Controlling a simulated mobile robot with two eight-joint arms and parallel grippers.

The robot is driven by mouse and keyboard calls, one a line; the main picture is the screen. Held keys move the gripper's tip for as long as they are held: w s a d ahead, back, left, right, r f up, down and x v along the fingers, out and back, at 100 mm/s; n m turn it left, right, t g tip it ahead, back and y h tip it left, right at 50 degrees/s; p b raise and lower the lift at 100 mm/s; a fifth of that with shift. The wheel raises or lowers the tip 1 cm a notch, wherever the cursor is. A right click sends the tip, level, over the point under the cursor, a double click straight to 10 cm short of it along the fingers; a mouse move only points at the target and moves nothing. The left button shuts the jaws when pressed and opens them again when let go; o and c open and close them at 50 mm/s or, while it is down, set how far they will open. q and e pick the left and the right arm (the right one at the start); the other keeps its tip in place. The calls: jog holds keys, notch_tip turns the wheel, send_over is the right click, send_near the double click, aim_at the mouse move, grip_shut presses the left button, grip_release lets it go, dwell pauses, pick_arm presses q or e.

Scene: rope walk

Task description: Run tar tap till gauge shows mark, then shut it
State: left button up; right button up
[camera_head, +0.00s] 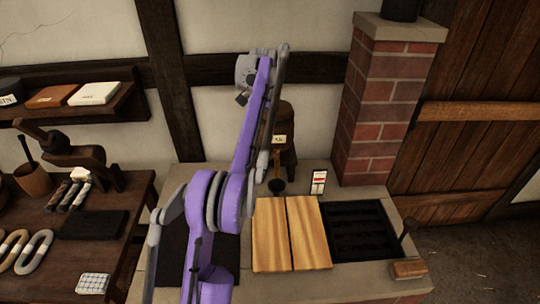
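A dark wooden cask (287,140) with a small pale label stands at the back against the wall, partly behind my purple arm. A small brassy tap shows below the label, with a dark round vessel (277,186) beneath it. A white upright gauge card (319,181) with red and dark marks stands to the right; its level is too small to read. My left arm crosses in front of the cask and reaches up to a grey end part (243,80), left of and above the cask in the picture. Its fingers cannot be made out. My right gripper is not in view.
Two light wooden boards (291,233) lie on the stone counter beside a dark grate (360,231). A brick chimney (381,110) stands behind. A wooden-handled tool (408,262) lies at the counter's right corner. A crowded workbench (105,207) and wall shelf (125,105) are at left.

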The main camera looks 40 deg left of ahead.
aim_at(265, 159)
pick_arm(q)
notch_tip(265, 159, down, 9)
jog(key=shift+s+f+b, duration=0.1)
jog(key=shift+f+b, duration=0.05)
jog(key=shift+b, duration=0.75)
jog(key=shift+f, duration=0.75)
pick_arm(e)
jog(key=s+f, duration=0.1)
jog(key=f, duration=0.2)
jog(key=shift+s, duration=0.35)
pick_arm(q)
jog(key=shift+c, duration=0.3)
grip_shut()
